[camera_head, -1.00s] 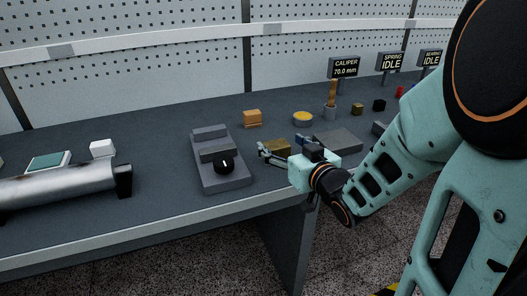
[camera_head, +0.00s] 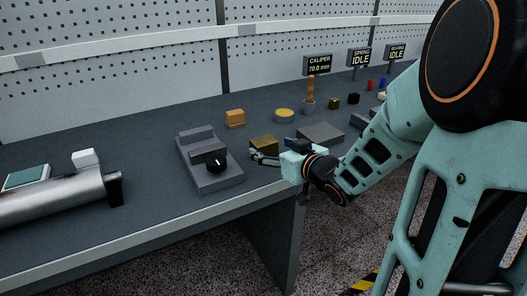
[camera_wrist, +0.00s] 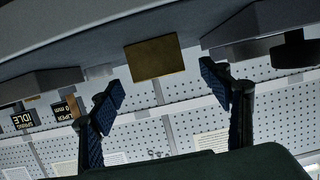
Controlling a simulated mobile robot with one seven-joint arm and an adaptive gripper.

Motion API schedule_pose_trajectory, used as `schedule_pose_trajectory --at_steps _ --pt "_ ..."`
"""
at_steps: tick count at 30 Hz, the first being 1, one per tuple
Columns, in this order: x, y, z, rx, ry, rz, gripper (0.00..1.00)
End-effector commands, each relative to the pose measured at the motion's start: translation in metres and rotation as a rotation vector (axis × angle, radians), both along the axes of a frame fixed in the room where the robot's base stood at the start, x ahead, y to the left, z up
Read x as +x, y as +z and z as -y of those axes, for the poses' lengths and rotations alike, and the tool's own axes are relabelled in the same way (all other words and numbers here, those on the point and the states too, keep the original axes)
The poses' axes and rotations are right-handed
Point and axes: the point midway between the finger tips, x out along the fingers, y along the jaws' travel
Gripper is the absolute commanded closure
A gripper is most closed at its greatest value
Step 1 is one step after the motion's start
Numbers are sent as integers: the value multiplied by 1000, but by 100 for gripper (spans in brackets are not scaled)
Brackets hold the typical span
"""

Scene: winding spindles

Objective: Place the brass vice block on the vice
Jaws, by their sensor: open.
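The brass vice block (camera_head: 263,144), a dull gold cube, stands on the bench just right of the vice. In the wrist view, the brass block (camera_wrist: 155,58) shows ahead of and between the fingers, apart from them. My gripper (camera_head: 262,158) is open and empty at the near side of the block, low over the bench. Its two blue-padded fingers also show in the wrist view (camera_wrist: 162,84). The grey vice (camera_head: 215,180) has raised jaws and a black knob at its front. No block shows between its jaws.
An orange block (camera_head: 235,118) and a yellow round piece (camera_head: 284,114) stand behind. A flat grey block (camera_head: 321,133) lies right of the brass block. A metal cylinder (camera_head: 55,194) lies at the left. The bench front edge (camera_head: 150,233) is close to my gripper.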

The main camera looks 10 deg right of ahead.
Motion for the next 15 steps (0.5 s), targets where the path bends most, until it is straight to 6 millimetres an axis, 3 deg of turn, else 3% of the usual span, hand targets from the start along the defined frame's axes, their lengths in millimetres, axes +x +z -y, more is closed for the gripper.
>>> schedule_pose_trajectory --at_steps 15 --pt "53 -13 -15 1 1 1 29"
